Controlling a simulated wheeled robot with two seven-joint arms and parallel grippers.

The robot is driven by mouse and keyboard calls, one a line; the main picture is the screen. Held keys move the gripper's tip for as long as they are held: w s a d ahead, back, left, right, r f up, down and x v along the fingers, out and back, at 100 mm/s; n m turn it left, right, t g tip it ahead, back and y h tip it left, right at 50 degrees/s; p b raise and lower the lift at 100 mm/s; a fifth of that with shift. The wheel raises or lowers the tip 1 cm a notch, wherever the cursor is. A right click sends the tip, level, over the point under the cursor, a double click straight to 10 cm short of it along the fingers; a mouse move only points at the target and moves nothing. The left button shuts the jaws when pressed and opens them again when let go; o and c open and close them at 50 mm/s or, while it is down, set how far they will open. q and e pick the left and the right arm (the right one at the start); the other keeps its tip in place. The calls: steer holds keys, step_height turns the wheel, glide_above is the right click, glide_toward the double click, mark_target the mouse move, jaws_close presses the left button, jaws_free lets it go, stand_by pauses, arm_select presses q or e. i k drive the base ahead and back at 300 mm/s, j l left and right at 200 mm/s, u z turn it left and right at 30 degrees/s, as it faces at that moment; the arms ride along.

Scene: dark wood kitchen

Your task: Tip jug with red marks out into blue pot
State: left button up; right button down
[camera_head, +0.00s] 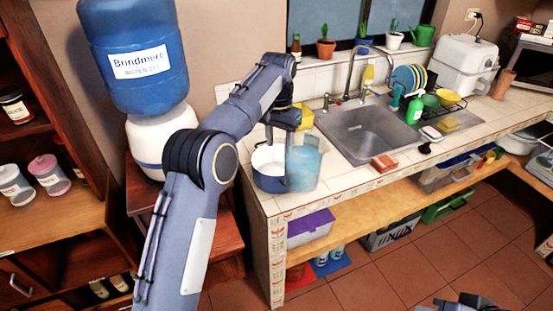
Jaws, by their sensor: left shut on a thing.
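The blue pot (271,184) with a pale inside stands at the left end of the tiled counter. A see-through bluish jug (304,168) is just right of the pot's opening and overlaps its right side in the picture. Red marks on it are too small to make out. My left gripper (289,140) reaches down above the pot and is shut on the jug's upper left side. The fingertips are mostly hidden, and I cannot tell how far the jug is tilted. My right gripper (465,303) shows only in part at the bottom right edge; its jaws are unclear.
A yellow object (304,117) stands behind my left gripper. The sink (368,132) lies to the right, with a red-brown sponge or block (384,163) at its front. A large water dispenser (135,60) stands at the left. The counter's front left has little free room.

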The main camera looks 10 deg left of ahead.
mark_target(268, 177)
steer(key=i+j, duration=0.15)
steer(key=i, duration=0.35)
steer(key=i+j, duration=0.1)
steer(key=i, duration=0.4)
